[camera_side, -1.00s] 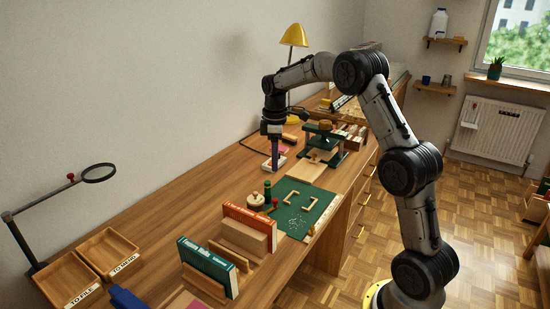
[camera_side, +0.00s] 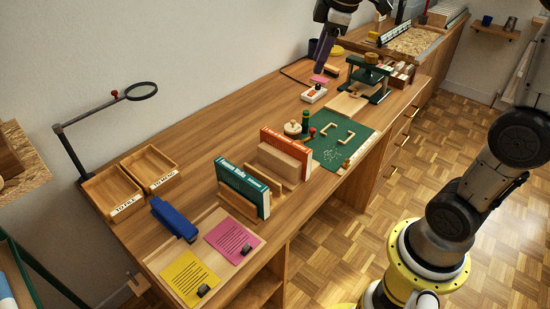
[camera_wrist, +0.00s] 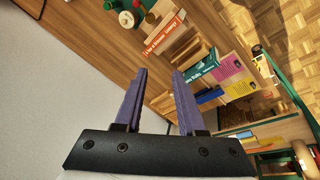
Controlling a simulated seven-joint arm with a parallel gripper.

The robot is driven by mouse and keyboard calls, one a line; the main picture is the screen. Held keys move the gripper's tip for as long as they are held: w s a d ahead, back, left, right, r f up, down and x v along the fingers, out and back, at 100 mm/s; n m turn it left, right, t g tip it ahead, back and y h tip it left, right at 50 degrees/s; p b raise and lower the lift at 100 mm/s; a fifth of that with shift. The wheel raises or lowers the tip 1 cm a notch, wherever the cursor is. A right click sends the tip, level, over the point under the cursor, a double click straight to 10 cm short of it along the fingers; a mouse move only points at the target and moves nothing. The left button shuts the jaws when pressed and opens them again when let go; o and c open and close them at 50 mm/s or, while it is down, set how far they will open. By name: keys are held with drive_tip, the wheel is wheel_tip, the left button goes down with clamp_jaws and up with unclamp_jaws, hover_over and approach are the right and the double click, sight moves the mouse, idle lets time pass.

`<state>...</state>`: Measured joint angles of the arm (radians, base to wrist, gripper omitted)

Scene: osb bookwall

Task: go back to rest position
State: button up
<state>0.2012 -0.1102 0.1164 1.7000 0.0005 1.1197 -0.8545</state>
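My gripper (camera_side: 322,50) is in the air at the top of the side view, over the back part of the wooden desk (camera_side: 150,225). In the wrist view my gripper (camera_wrist: 159,73) has two purple fingers standing apart with nothing held between them. A small white and orange box (camera_side: 314,94) lies on the desk below and in front of it in the side view, apart from the fingers. The upper part of my arm is cut off by the top edge of the side view.
A green press (camera_side: 368,80), green mat (camera_side: 340,139), orange book (camera_side: 287,146), teal book (camera_side: 242,187), blue stapler (camera_side: 174,219) and two wooden trays (camera_side: 112,193) occupy the desk. Bare desk lies along the wall.

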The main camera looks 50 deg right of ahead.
drive_tip(key=s+a+m+t, duration=0.2)
drive_tip(key=s+a, duration=0.4)
drive_tip(key=s, duration=0.8)
drive_tip(key=s+a+f+m, duration=0.1)
drive_tip(key=s+f+m, duration=0.4)
drive_tip(key=f, duration=0.2)
drive_tip(key=shift+s+a+f+y, duration=0.2)
drive_tip(key=shift+s+f+y, duration=0.1)
drive_tip(key=shift+s, duration=0.1)
